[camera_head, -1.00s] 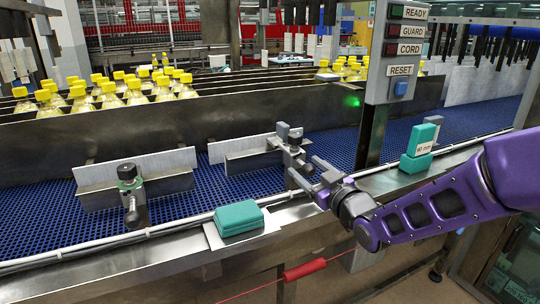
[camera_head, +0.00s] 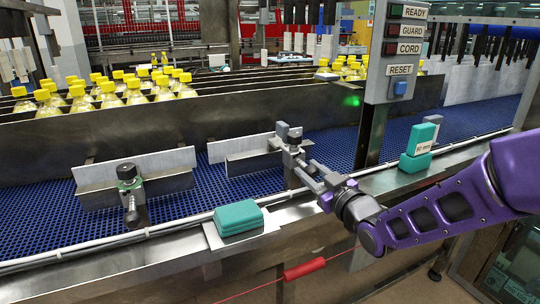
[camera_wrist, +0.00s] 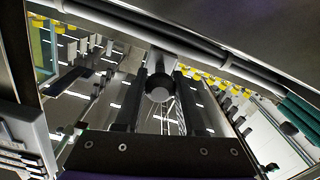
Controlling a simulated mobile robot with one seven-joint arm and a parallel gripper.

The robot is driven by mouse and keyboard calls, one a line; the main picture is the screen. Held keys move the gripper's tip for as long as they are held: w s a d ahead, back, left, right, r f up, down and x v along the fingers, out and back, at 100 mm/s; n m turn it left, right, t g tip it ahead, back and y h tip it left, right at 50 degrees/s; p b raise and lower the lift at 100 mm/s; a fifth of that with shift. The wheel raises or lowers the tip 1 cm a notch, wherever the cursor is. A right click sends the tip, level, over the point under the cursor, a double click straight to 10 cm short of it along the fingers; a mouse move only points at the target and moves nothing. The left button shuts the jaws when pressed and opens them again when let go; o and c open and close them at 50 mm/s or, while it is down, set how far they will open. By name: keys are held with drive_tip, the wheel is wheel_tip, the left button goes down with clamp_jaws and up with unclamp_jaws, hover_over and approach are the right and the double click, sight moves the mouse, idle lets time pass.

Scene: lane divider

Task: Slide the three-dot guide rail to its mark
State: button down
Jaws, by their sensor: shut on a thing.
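Two guide rails stand on the blue mesh conveyor (camera_head: 335,150). The left rail (camera_head: 170,165) has a dark clamp and a lever with a round knob (camera_head: 132,218) hanging towards me. The right rail (camera_head: 240,153) has a grey clamp (camera_head: 289,136) at its right end. My gripper (camera_head: 304,172) is at that clamp, shut on the right rail's handle, which is mostly hidden in the head view. In the wrist view a round knob end (camera_wrist: 158,88) sits between my two dark fingers. I cannot make out dots on either rail, nor a mark.
A teal box (camera_head: 238,217) rests on a plate at the conveyor's front edge. Teal boxes (camera_head: 416,163) are stacked on the edge to the right. A metal post (camera_head: 372,120) with a sign panel rises behind my arm. Yellow-capped bottles (camera_head: 135,92) stand behind the dark wall.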

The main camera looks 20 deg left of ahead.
drive_tip(key=shift+v, duration=2)
drive_tip(key=shift+c, duration=2.1)
unclamp_jaws()
drive_tip(key=shift+s+d, duration=0.1)
